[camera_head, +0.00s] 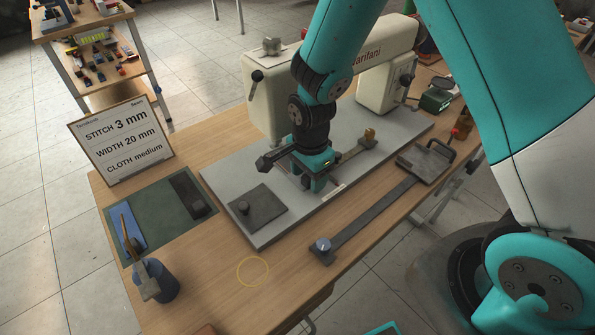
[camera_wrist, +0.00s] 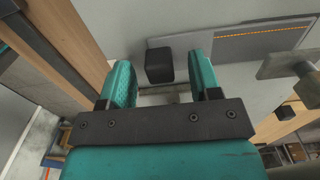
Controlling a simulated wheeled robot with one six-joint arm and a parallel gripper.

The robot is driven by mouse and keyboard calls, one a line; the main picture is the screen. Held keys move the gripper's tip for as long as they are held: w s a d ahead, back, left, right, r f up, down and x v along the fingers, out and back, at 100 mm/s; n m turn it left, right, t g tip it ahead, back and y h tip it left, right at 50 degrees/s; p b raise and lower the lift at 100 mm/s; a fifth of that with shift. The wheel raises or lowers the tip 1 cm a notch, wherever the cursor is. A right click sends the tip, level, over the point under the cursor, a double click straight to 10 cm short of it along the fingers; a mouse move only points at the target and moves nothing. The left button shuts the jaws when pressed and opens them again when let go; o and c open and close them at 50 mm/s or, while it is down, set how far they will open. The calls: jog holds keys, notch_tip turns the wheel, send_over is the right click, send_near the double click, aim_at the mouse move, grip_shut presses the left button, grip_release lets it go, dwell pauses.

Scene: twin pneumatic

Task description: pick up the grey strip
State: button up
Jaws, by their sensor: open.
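A dark grey strip (camera_head: 183,186) with a small raised block at its near end lies on the green mat at the table's left. My gripper (camera_head: 317,182) is well to its right, pointing down low over the pale grey machine plate. In the wrist view my gripper (camera_wrist: 159,60) has its two teal fingers spread. A dark block (camera_wrist: 160,66) shows between the fingers, on or beside a flat grey piece (camera_wrist: 222,46) with an orange line. I cannot tell whether this flat piece belongs to a grey strip. No grip on the block is visible.
The sewing machine (camera_head: 375,55) stands close behind my gripper. A square dark plate with a knob (camera_head: 262,207) lies left of it. A blue strip (camera_head: 127,232) and a blue cylinder (camera_head: 160,280) are at the left. A long dark bar (camera_head: 370,218) runs along the front.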

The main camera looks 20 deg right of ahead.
jog(key=shift+f, duration=0.2)
jog(key=c, duration=1)
jog(key=shift+r, duration=0.25)
